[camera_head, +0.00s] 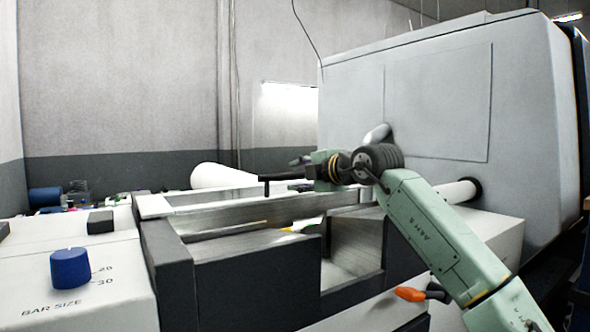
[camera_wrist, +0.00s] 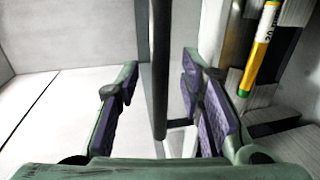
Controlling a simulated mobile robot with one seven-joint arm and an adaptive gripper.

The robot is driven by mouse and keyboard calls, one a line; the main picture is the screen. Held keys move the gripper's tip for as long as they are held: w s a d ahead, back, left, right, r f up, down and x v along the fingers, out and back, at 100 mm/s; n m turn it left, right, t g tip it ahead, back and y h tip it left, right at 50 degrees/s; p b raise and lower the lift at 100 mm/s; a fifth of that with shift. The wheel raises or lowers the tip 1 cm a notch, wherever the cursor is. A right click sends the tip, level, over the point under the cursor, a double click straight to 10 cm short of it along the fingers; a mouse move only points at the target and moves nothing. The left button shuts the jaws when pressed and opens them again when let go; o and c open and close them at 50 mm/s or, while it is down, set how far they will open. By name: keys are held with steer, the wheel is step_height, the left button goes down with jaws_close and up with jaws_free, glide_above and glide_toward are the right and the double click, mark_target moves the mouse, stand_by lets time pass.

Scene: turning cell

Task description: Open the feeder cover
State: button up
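The feeder (camera_head: 255,250) is a dark-walled trough in the middle of the head view, and its inside shows. A long grey panel, seemingly the feeder cover (camera_head: 240,211), runs along its back; its exact tilt is hard to tell. A black handle bar (camera_head: 280,177) on a short post stands above the panel. My gripper (camera_head: 302,161) is at the right end of this bar. In the wrist view my gripper (camera_wrist: 158,75) is open, its purple-padded fingers on either side of the black bar (camera_wrist: 160,60), with gaps showing on both sides.
A yellow and green labelled bar (camera_wrist: 260,50) lies at the right in the wrist view. A large grey machine (camera_head: 440,90) stands behind my arm. A blue knob (camera_head: 70,268) is on the left panel, and an orange-handled lever (camera_head: 410,294) is at the front.

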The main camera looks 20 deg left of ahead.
steer(key=shift+x, duration=1.05)
jaws_close()
